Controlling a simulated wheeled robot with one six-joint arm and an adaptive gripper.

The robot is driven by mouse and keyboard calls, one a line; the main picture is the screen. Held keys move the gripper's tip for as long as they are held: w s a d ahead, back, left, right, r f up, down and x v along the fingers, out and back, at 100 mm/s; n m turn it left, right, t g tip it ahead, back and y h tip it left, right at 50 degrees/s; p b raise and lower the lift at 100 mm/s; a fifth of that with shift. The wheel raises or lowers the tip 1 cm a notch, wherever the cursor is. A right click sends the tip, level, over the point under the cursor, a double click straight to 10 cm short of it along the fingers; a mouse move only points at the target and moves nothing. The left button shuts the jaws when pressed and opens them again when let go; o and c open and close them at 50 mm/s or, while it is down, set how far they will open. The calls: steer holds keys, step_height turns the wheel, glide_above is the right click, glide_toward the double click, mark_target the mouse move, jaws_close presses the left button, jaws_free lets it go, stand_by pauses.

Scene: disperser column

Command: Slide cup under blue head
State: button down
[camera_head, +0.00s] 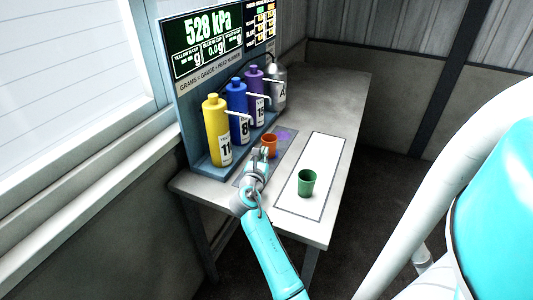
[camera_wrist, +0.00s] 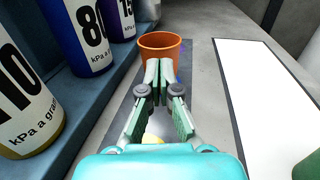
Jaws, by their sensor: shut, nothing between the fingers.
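The blue bottle (camera_head: 238,112) stands second in the row, with a pale spout pointing out over the dark mat; its lower part shows in the wrist view (camera_wrist: 65,25). An orange cup (camera_head: 269,140) stands upright on the mat, in front of the blue and purple bottles. In the wrist view the orange cup (camera_wrist: 160,42) is straight beyond my gripper (camera_wrist: 158,68). My gripper is shut and empty, its fingertips overlapping the cup's near side in the picture; I cannot tell whether they touch. A green cup (camera_head: 307,183) stands on the white panel (camera_head: 318,150).
Yellow (camera_head: 216,130) and purple (camera_head: 256,95) bottles flank the blue one, with a grey container (camera_head: 277,88) at the far end. Purple marks (camera_head: 286,135) and a yellow patch (camera_wrist: 153,139) lie on the mat. A display board (camera_head: 215,45) stands behind. The white panel's far part is clear.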

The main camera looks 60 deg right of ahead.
mark_target(267, 145)
steer(key=v, duration=0.9)
steer(key=shift+a, duration=0.1)
steer(key=shift+w+a+f, duration=0.15)
steer(key=shift+a+f, duration=0.4)
steer(key=shift+a, duration=0.2)
steer(key=shift+g, duration=0.3)
steer(key=x, duration=1.4)
steer(key=shift+r, duration=0.1)
steer(key=shift+x, duration=1)
steer(key=shift+a, duration=0.15)
